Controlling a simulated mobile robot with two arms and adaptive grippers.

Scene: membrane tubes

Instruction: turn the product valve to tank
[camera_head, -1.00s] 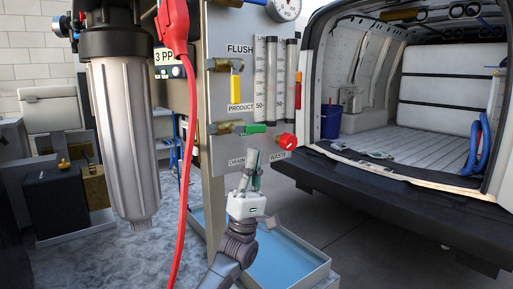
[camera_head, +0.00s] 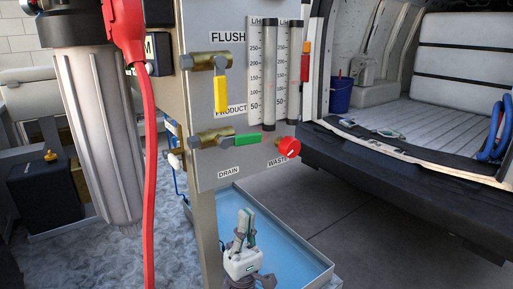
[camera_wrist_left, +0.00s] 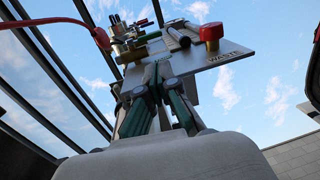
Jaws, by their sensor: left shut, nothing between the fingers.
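A grey panel (camera_head: 200,175) carries the valves. The PRODUCT label (camera_head: 230,109) sits between a brass valve with a yellow lever (camera_head: 220,94), hanging down, and one with a green lever (camera_head: 240,140), pointing right, nearly level. I cannot tell from the labels alone which valve it names. My left gripper (camera_head: 245,219) is shut and empty, pointing up. In the head view it appears below the panel, against the blue tray, touching no valve. In the wrist view its fingertips (camera_wrist_left: 160,74) appear in front of the panel's lower edge. My right gripper is not in view.
A red WASTE knob (camera_head: 288,147) sits right of the green lever. Flow tubes (camera_head: 269,75) stand above it. A red hose (camera_head: 149,180) and a grey filter housing (camera_head: 98,130) are at left. A blue-floored tray (camera_head: 305,255) lies below; an open van (camera_head: 420,170) stands right.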

